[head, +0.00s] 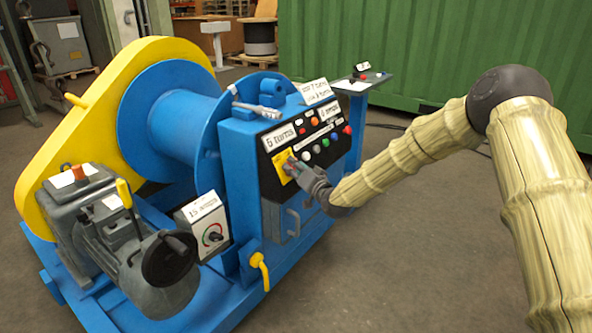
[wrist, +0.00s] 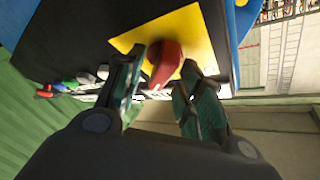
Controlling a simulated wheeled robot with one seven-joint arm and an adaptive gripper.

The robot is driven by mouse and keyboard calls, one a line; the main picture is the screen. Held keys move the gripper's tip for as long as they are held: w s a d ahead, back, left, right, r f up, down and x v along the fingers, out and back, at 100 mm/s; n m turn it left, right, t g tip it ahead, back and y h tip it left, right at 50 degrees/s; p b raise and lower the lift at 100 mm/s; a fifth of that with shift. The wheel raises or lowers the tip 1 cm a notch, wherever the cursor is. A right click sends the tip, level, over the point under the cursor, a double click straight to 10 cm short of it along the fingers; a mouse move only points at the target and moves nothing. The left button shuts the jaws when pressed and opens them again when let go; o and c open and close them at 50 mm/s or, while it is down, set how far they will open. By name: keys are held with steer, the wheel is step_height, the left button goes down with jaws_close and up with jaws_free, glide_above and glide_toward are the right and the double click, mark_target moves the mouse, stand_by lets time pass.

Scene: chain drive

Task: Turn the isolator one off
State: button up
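The isolator is a red rotary handle (wrist: 166,66) on a yellow plate (wrist: 194,32), seen close up in the wrist view. The handle lies near upright in that picture, slightly slanted. In the head view the yellow plate (head: 280,163) sits at the left end of the black control panel, and my gripper mostly hides the handle. My gripper (wrist: 163,68) is open, with one finger on each side of the red handle. A narrow gap shows beside the handle, so I cannot tell whether either finger touches it. In the head view my gripper (head: 296,168) is right at the plate.
Several coloured buttons (head: 318,147) line the black panel beside the plate. A small pedestal panel (head: 362,80) stands behind. A grey box with a dial (head: 208,228) and a yellow-handled valve (head: 260,268) are at the lower left. The floor at right is clear.

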steer(key=shift+w, duration=0.1)
jaws_close()
steer(key=shift+f+n, duration=0.15)
steer(key=shift+n, duration=0.15)
steer(key=n+y+b, duration=0.1)
steer(key=n+y, duration=0.1)
steer(key=n, duration=0.1)
steer(key=shift+f, duration=0.1)
steer(key=shift+w+d+n+g+y+b, duration=0.15)
steer(key=shift+n+g+y, duration=1.4)
steer(key=shift+n, duration=2.05)
steer(key=shift+a+n+g+y+b, duration=0.1)
steer(key=shift+n+g+y+b, duration=0.4)
steer(key=shift+n+g, duration=2.5)
steer(key=shift+w+d+n+g+y, duration=0.1)
steer(key=shift+n+g+y, duration=1.2)
steer(key=shift+n, duration=2.9)
steer(key=shift+g, duration=0.25)
